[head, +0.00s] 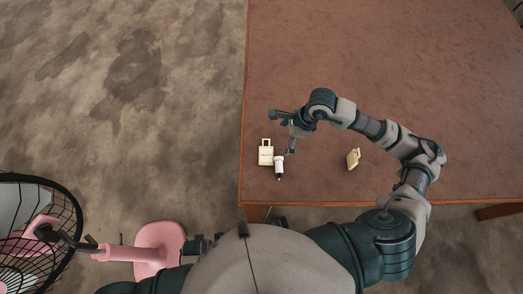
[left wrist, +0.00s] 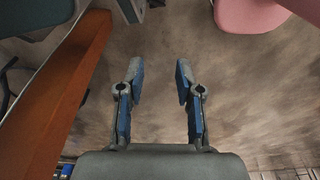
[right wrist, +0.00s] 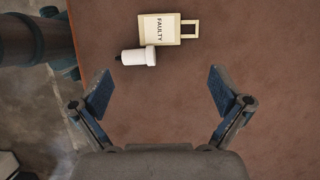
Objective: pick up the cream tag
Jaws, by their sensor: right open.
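The cream tag (head: 265,157) lies on the brown table near its left edge. In the right wrist view the tag (right wrist: 168,29) reads "FAULTY" and has an open loop at its right end. A white cylinder with a black tip (head: 280,163) lies right beside it; I cannot tell if they touch. My right gripper (head: 282,133) is open and empty above the table, close to the tag. In its wrist view the tag is beyond the open fingers (right wrist: 159,80). My left gripper (left wrist: 159,72) is open and empty over the floor, off the table.
Another small cream object (head: 353,159) stands on the table (head: 400,50) to the right, below my right forearm. A pink stand (head: 160,245) and a black-caged fan (head: 35,235) are on the floor at lower left. The table's far part is clear.

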